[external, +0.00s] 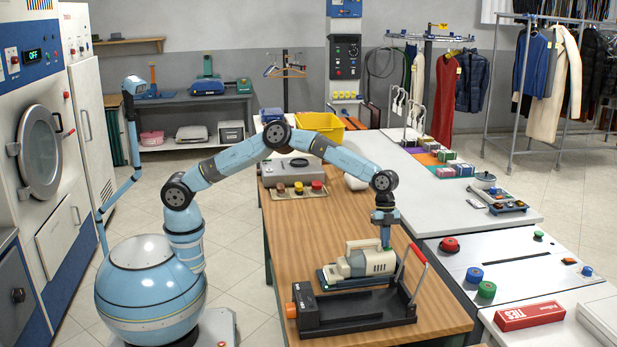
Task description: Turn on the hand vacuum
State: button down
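A cream and grey hand-held appliance, which looks like the hand vacuum (365,263), lies near the front of the wooden table (310,235). No power switch can be made out on the vacuum at this size.
A black device with a red-tipped lever (340,312) stands close in front of the vacuum. A tray with coloured knobs (299,190) and a grey box sit farther back. Panels with red and green buttons (520,262) lie to the right. The table's middle is clear.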

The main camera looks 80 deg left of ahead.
jog(key=shift+f, duration=0.35)
jog(key=shift+w+r, duration=0.15)
jog(key=shift+w, duration=0.55)
jog(key=shift+r, duration=0.25)
jog(key=d+v, duration=0.1)
jog(key=v, duration=1.2)
jog(key=shift+s+r, duration=0.2)
jog(key=shift+r, duration=0.25)
